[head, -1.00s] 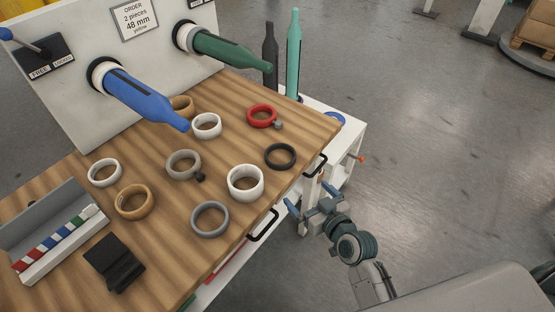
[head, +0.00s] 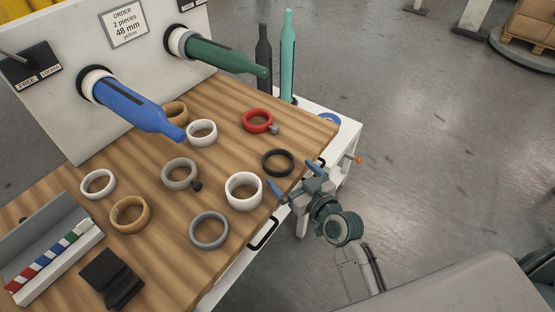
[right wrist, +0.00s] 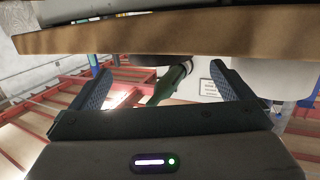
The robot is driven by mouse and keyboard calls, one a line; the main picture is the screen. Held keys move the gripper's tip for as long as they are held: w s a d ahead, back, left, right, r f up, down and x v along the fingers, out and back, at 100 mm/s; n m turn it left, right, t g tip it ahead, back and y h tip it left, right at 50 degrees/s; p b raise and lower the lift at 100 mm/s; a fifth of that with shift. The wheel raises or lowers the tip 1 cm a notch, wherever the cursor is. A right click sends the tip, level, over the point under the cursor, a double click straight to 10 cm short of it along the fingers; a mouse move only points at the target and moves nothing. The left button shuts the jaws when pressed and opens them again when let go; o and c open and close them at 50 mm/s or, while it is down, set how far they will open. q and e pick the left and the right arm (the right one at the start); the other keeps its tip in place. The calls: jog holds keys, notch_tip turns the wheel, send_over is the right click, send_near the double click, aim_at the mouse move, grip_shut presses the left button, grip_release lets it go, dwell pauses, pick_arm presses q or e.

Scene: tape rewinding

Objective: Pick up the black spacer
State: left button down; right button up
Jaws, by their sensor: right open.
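The black spacer (head: 278,174) is a dark ring lying flat on the wooden table, close to its right edge in the head view. My right gripper (head: 295,178) is open, with blue fingertips, at the table edge just beside the ring on its near right side. Nothing is between its fingers. In the right wrist view the open fingers (right wrist: 163,88) face the table's wooden edge; I cannot tell the black spacer for sure there. My left gripper is not in view.
A white ring (head: 243,203) and a red ring (head: 258,129) with a grey knob lie near the black spacer. Several other rings lie further left. Green (head: 230,57) and blue (head: 135,107) bottle-shaped spindles stick out over the table. A black handle (head: 263,233) sits on the table's front side.

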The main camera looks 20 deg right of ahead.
aim_at(271, 153)
jog(key=x, duration=0.2)
jog(key=shift+w+a, duration=0.1)
jog(key=shift+w, duration=0.2)
jog(key=p+x, duration=0.1)
jog(key=x, duration=0.3)
jog(key=shift+a+r+p, duration=0.1)
jog(key=shift+p, duration=0.3)
jog(key=shift+w+a+f, duration=0.1)
jog(key=shift+w+f, duration=0.1)
jog(key=shift+w, duration=0.25)
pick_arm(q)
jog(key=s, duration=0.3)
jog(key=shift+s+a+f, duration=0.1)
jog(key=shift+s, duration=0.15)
pick_arm(e)
jog(key=c, duration=0.9)
jog(key=shift+r, duration=0.2)
